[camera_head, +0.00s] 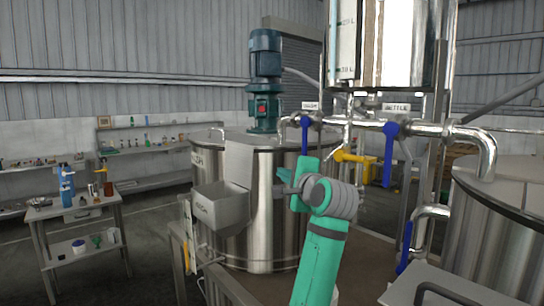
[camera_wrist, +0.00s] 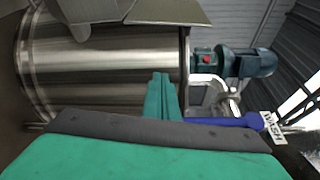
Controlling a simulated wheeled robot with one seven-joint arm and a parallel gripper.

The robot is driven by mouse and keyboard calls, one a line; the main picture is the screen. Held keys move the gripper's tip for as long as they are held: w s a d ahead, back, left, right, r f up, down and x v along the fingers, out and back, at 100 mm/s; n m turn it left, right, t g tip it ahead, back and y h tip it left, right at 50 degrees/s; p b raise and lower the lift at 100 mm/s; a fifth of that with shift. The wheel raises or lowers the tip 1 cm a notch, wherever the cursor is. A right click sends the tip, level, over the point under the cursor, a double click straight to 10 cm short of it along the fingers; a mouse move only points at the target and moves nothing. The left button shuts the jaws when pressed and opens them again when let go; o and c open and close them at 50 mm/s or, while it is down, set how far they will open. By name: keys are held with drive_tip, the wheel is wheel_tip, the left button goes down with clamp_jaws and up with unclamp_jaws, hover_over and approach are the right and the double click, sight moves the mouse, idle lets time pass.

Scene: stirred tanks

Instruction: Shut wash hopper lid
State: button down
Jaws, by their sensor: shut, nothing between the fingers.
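The wash hopper (camera_head: 222,208) is a grey sloping metal box with a label, mounted on the side of the steel wash tank (camera_head: 278,225). Its top looks open. A flat grey panel (camera_head: 238,162) stands up behind it against the tank and looks like its lid, raised. In the wrist view, grey sheet-metal parts of the hopper and lid (camera_wrist: 168,12) show at the top edge, cut off by the frame. My gripper (camera_head: 281,182) is in front of the tank, to the right of the hopper and apart from it. Its teal fingers (camera_wrist: 160,97) are together and empty.
Blue-handled valves (camera_head: 390,128) and a yellow-handled valve (camera_head: 352,157) hang on pipes at the right. A blue-green motor (camera_head: 264,75) stands on the tank. A bench (camera_head: 75,208) with bottles is at the left. Another tank (camera_head: 500,240) is at the right.

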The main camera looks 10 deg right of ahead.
sight(243, 163)
wheel_tip(243, 163, up, 4)
drive_tip(key=s, duration=0.1)
drive_tip(key=shift+y, duration=0.4)
drive_tip(key=x, duration=0.9)
drive_tip(key=shift+w+f, duration=0.1)
drive_tip(key=shift+w, duration=0.2)
drive_tip(key=shift+a, duration=0.2)
drive_tip(key=shift+s+a+r, duration=0.25)
drive_tip(key=shift+s+a, duration=0.3)
drive_tip(key=shift+a, duration=0.15)
drive_tip(key=shift+s+a+r, duration=0.25)
drive_tip(key=shift+s+a, duration=0.25)
drive_tip(key=shift+a, duration=0.15)
